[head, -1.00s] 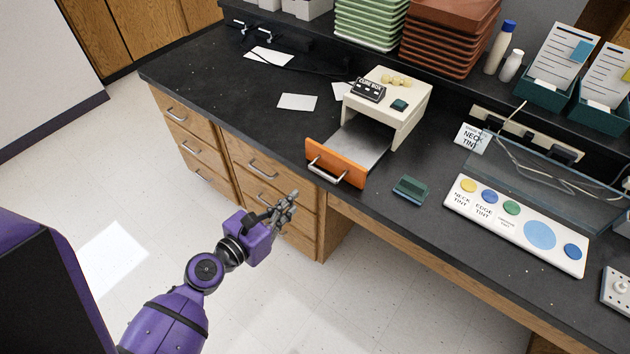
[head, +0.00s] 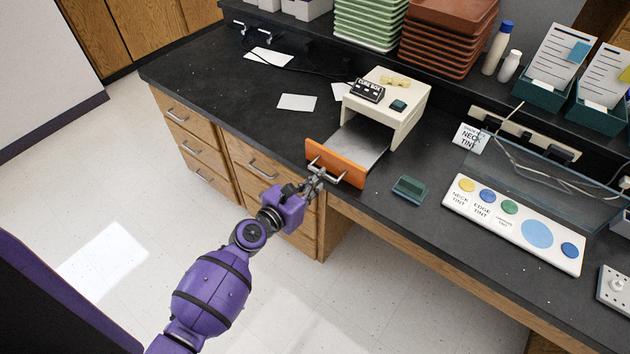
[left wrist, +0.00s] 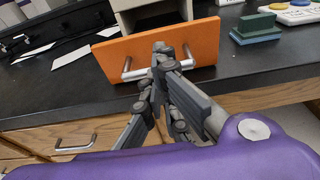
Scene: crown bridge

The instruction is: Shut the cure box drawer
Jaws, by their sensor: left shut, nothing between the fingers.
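The cream cure box (head: 408,108) stands on the black counter with its drawer pulled out toward the front edge. The drawer has an orange front (head: 338,163) with a silver bar handle (head: 326,172) and a grey tray (head: 360,143) behind it. My left gripper (head: 317,174) is at the handle, shut and empty. In the left wrist view the orange front (left wrist: 190,45) fills the upper middle, and my left gripper (left wrist: 160,55) lies in front of the handle (left wrist: 128,70). I cannot tell whether the fingers touch it. My right gripper is not in view.
A green block (head: 409,188) lies on the counter right of the drawer. A white tint board (head: 515,225) lies further right. White papers (head: 297,102) lie to the left. Wooden drawers (head: 262,165) with handles are below the counter edge.

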